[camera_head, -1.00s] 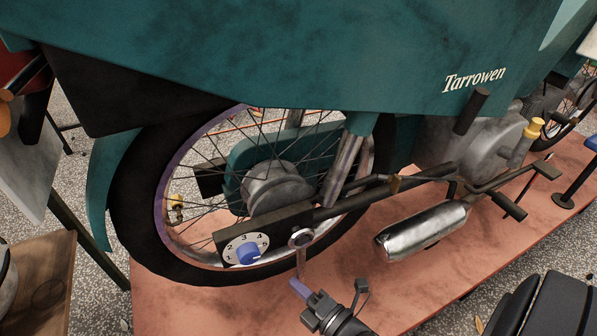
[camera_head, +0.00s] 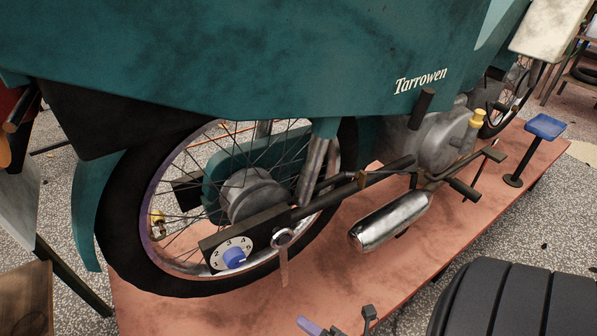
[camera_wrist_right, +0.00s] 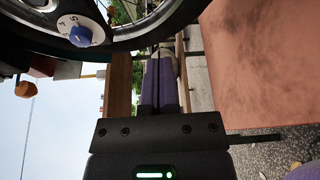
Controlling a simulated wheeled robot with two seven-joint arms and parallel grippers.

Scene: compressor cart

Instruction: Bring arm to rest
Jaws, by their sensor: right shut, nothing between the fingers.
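My right gripper (camera_head: 308,326) shows only by its purple fingertips at the bottom edge of the head view. In the right wrist view its two purple fingers (camera_wrist_right: 158,85) lie together, shut with nothing between them. A ring-ended spanner (camera_head: 284,268) hangs at the rear wheel hub of the teal moped (camera_head: 240,60), its handle pointing down. The fingertips are below the handle and apart from it. A numbered dial with a blue knob (camera_head: 234,258) is left of the ring; it also shows in the right wrist view (camera_wrist_right: 80,36). My left gripper is not in view.
The moped stands on a reddish platform (camera_head: 400,270). A large black grooved round object (camera_head: 515,300) fills the lower right. A wooden surface (camera_head: 25,300) is at the lower left. Speckled floor lies between.

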